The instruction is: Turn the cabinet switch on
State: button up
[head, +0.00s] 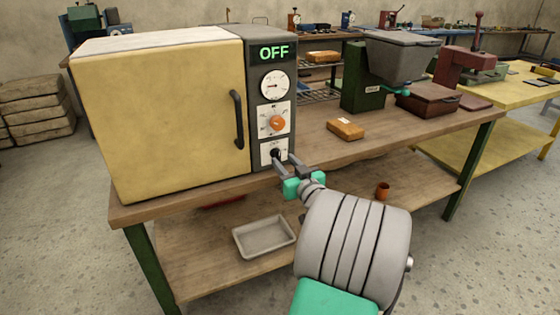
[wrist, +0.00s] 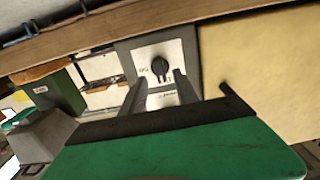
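The yellow cabinet (head: 160,110) stands on the workbench, with a grey control panel (head: 262,88) on its right side. A green display (head: 274,53) at the panel's top reads OFF. The cabinet switch (head: 276,153) is a small black knob on a white plate low on the panel. The switch (wrist: 160,68) also shows in the wrist view, ahead of my fingers. My gripper (head: 287,166) is just in front of the switch, its two fingers apart. In the wrist view my gripper (wrist: 162,85) has a gap between its fingers, with the knob seen beyond it; contact cannot be told.
An orange dial (head: 278,123) and a gauge (head: 274,86) sit above the switch. A black door handle (head: 237,120) is to the left. An orange-brown block (head: 345,129) and a green machine (head: 366,85) stand on the bench to the right.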

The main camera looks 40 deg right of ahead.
aim_at(279, 156)
jog(key=x, duration=0.3)
jog(key=shift+w+d, duration=0.1)
jog(key=shift+w, duration=0.2)
jog(key=shift+c, duration=0.2)
grip_shut()
